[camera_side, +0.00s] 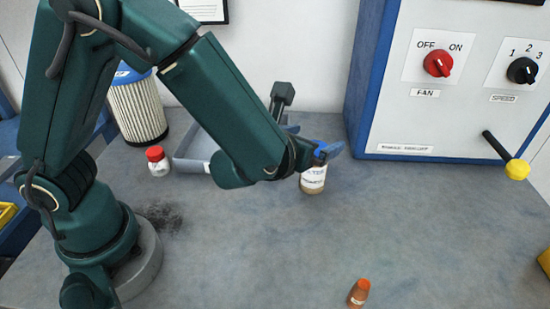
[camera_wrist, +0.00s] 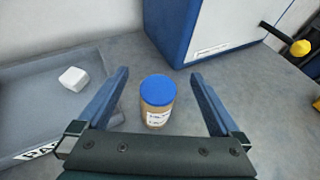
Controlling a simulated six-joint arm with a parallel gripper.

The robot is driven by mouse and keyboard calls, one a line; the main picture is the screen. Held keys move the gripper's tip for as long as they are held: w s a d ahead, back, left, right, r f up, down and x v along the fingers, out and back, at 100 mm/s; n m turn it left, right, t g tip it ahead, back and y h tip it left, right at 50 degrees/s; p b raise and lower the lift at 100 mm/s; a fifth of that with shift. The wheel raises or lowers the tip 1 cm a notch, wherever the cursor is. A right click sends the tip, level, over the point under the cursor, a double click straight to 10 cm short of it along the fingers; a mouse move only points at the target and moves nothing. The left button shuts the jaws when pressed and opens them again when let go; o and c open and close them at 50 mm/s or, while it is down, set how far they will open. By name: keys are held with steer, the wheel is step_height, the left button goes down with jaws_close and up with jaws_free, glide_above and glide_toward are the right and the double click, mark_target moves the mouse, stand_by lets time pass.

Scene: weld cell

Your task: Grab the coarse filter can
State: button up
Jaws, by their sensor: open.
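Two things could be the filter can. A tall pleated cylinder (camera_side: 138,108) with a blue top stands at the back left, partly behind my arm. A tan can (camera_side: 313,182) with a blue lid and white label stands upright near the middle of the bench; its print is too small to read. In the wrist view the tan can (camera_wrist: 157,104) sits between the two blue fingers, with a gap on each side. My gripper (camera_wrist: 160,74) is open and empty. In the side view my gripper (camera_side: 324,152) is at the tan can's lid, partly hiding it.
A grey tray (camera_wrist: 32,104) holding a white block (camera_wrist: 73,79) lies left of the tan can. A red-capped jar (camera_side: 157,162) stands by the tray. A blue-edged control panel (camera_side: 430,110) is behind right. An orange bottle (camera_side: 358,294) stands at the front. The front right bench is mostly clear.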

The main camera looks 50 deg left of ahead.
glide_above(312, 182)
steer(key=a, duration=0.1)
step_height(312, 182, down, 5)
steer(key=shift+w+a+r, duration=0.1)
steer(key=shift+w+r, duration=0.05)
steer(key=shift+r, duration=0.05)
steer(key=shift+x, duration=2.5)
steer(key=c, duration=1.5)
steer(key=shift+r, duration=0.1)
